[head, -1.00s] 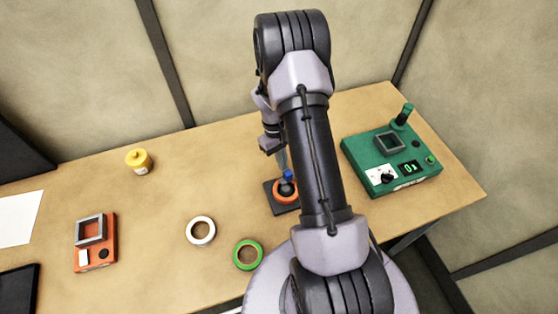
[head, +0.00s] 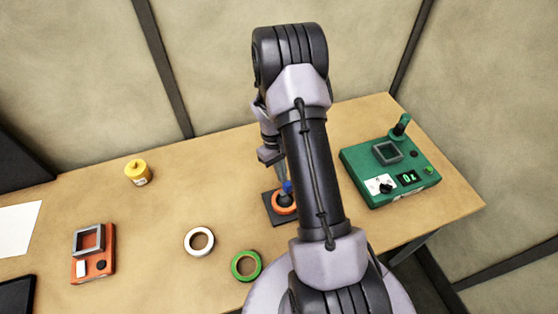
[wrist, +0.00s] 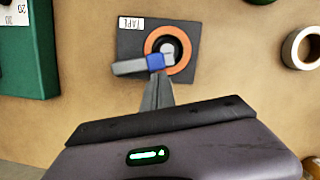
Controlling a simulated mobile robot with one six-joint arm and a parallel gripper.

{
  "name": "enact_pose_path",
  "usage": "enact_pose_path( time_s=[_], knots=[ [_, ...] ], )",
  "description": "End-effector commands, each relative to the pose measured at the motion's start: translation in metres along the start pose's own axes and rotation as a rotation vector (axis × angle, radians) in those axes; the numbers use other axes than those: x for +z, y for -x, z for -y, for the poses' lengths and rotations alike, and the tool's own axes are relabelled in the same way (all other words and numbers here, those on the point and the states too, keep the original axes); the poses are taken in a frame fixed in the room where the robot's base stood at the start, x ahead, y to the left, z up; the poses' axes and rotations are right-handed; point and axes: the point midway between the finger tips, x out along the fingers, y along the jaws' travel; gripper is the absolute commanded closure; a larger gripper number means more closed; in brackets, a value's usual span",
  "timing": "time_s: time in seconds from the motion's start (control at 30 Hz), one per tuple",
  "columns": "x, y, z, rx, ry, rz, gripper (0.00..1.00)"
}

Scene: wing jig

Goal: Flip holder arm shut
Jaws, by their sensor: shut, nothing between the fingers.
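The tape holder is a black square base (wrist: 129,43) with a "TAPE" label; it also shows in the head view (head: 270,207). An orange tape ring (wrist: 183,64) lies on it around a dark post with a light top. The holder arm (wrist: 129,67), grey with a blue section, reaches from the post across the ring to the left in the wrist view. In the head view its blue part (head: 287,186) shows above the ring. My gripper (wrist: 157,86) is shut and empty, its tips right at the arm's blue section. I cannot tell whether they touch.
A green device (head: 390,170) stands to the right. A white tape ring (head: 190,241), a green tape ring (head: 236,268), a yellow pot (head: 137,173) and an orange device (head: 94,268) stand left and in front. Bare table lies between them.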

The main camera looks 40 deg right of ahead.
Motion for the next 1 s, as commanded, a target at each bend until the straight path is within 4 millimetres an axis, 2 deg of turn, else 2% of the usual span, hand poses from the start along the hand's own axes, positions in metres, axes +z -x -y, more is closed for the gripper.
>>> enact_pose_path(
  time_s=[0.4, 0.6, 0.8, 1.0],
  knots=[
    [-0.002, 0.103, -0.001, 0.003, -0.001, -0.007, 1.00],
    [-0.002, 0.146, 0.000, 0.003, -0.001, -0.007, 1.00],
    [-0.002, 0.167, 0.000, 0.003, 0.000, -0.005, 1.00],
    [-0.002, 0.169, 0.000, 0.003, 0.000, -0.005, 1.00]
  ],
)
